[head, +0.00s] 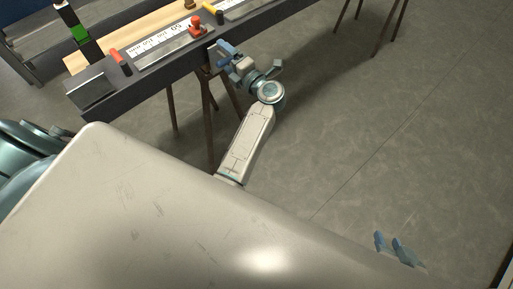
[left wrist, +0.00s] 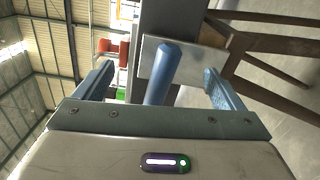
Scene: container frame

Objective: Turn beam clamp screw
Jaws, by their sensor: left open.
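My left gripper (head: 223,54) is at the near side face of a dark beam (head: 155,76). In the left wrist view, its two blue fingers are open (left wrist: 160,85). A blue rod (left wrist: 162,72), which looks like the clamp screw, stands between the fingers without visibly touching either one. Behind the rod is a pale metal plate (left wrist: 185,60). A red block (left wrist: 113,48) shows beyond the left finger, and a red-orange clamp or knob (head: 195,22) sits on the beam in the head view. My right gripper (head: 393,246) is low at the right, its two fingers apart and nothing between them.
A white ruler strip (head: 155,45), an orange-handled tool (head: 120,60), a yellow-and-black tool (head: 213,12) and a green part (head: 79,34) lie along the bench top. Trestle legs (head: 207,110) stand under the beam. The floor (head: 390,120) to the right is clear.

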